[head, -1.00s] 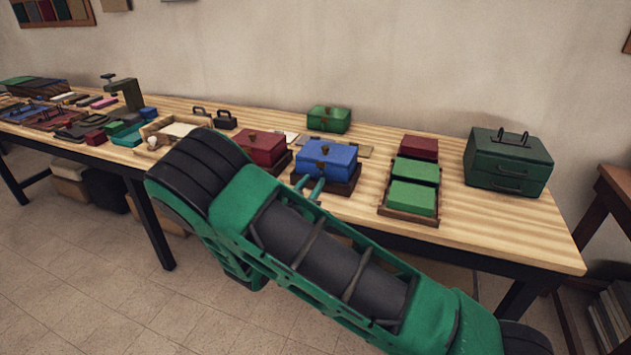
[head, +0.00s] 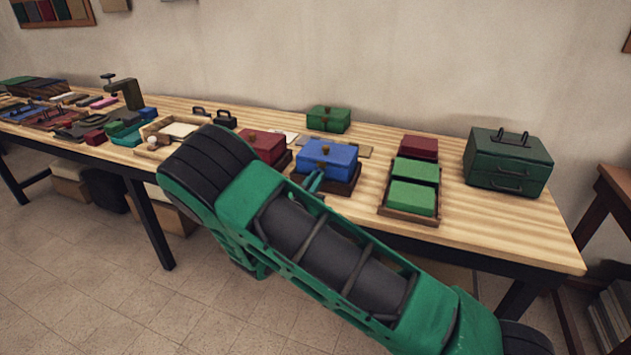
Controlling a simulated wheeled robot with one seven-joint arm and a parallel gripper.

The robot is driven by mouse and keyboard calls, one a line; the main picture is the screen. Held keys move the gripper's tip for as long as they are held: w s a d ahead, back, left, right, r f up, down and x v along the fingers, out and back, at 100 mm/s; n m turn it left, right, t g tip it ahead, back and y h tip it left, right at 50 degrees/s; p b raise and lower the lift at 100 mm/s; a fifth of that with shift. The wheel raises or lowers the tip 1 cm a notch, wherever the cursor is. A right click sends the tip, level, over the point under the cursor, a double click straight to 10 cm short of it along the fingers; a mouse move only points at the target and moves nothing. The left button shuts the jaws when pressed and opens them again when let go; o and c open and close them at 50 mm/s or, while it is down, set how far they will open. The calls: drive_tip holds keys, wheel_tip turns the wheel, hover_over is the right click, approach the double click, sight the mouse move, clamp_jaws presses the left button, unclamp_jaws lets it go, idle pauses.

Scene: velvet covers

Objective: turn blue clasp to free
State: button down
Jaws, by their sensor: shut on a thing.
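The blue box (head: 340,157) sits on a dark wooden base (head: 345,186) near the front edge of the table. A small brass-coloured clasp (head: 325,150) shows at the top of its front. My gripper (head: 317,177) is at the lower front of the blue box, its teal fingertips reaching up against the front face. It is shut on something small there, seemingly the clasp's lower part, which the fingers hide. I cannot make out which way the clasp is turned.
A red box (head: 265,145) stands close on the left, partly behind my arm. A green box (head: 329,118) stands behind. A wooden tray (head: 410,216) with green and red blocks is on the right, and a dark green drawer case (head: 508,165) beyond it.

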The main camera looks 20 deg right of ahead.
drive_tip(key=shift+a, duration=0.1)
drive_tip(key=n, duration=0.4)
drive_tip(key=shift+a, duration=0.1)
drive_tip(key=n, duration=0.4)
drive_tip(key=shift+w+f+n, duration=0.1)
drive_tip(key=shift+n, duration=0.3)
drive_tip(key=n, duration=0.4)
drive_tip(key=shift+a+f, duration=0.1)
drive_tip(key=shift+a, duration=0.05)
drive_tip(key=shift+f+n, duration=0.1)
drive_tip(key=shift+n, duration=2.4)
drive_tip(key=c, duration=1.8)
unclamp_jaws()
